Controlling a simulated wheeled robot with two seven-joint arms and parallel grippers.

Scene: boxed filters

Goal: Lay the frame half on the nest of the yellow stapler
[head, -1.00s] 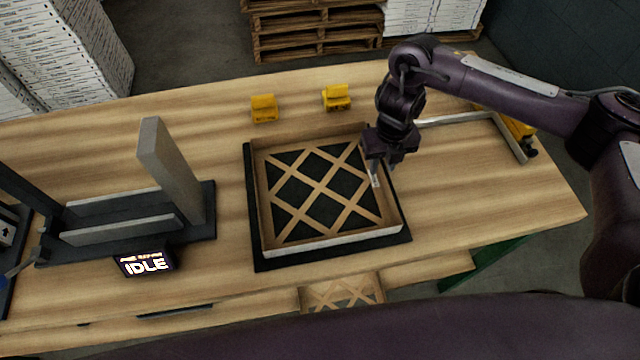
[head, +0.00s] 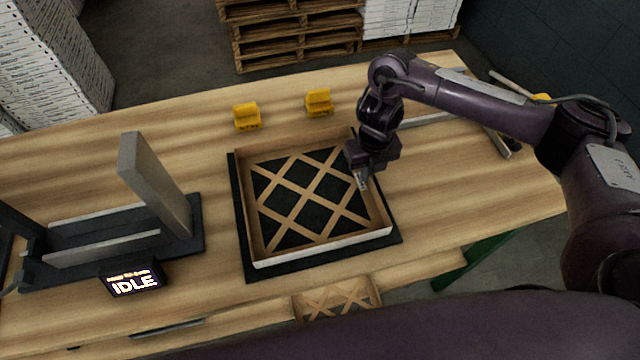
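A brown cardboard frame half (head: 323,248), a shallow square tray with a diagonal lattice and a whitish front wall, lies flat on a black square plate (head: 240,220) mid-table. The plate's rim shows around it. My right gripper (head: 362,182) points down at the frame half's right wall; whether its fingers are shut on the wall cannot be told. A yellow thing (head: 541,98), perhaps the stapler, is mostly hidden behind my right arm at the table's far right. My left gripper is not in view.
Two small yellow blocks (head: 246,116) (head: 319,102) stand behind the plate. A dark fixture with an upright grey panel (head: 150,185) and an IDLE display (head: 134,283) stand at left. Another lattice piece (head: 335,300) lies below the front edge. A grey rail (head: 497,141) lies at right.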

